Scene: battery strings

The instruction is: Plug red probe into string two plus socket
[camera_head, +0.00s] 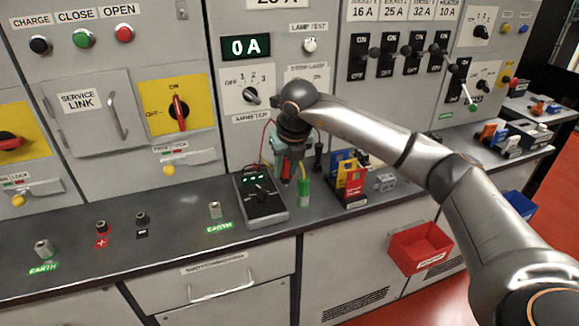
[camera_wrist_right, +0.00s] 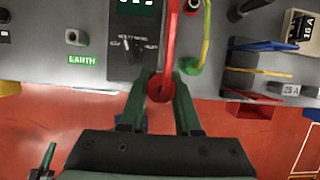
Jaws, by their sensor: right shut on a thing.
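My right gripper (camera_head: 287,170) is shut on the red probe (camera_wrist_right: 161,88) and points down over the grey bench, just right of the black meter (camera_head: 263,200). In the right wrist view, the two dark green fingers (camera_wrist_right: 160,92) hold the probe between them. My left gripper is not in view.
A green holder with a yellow-green lead (camera_head: 303,188) stands close right of the gripper. Further right are a coloured rack (camera_head: 350,180) and a red bin (camera_head: 420,247). Earth posts (camera_head: 214,210) and (camera_head: 42,248) stand on the bench. The bench between meter and sockets is mostly clear.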

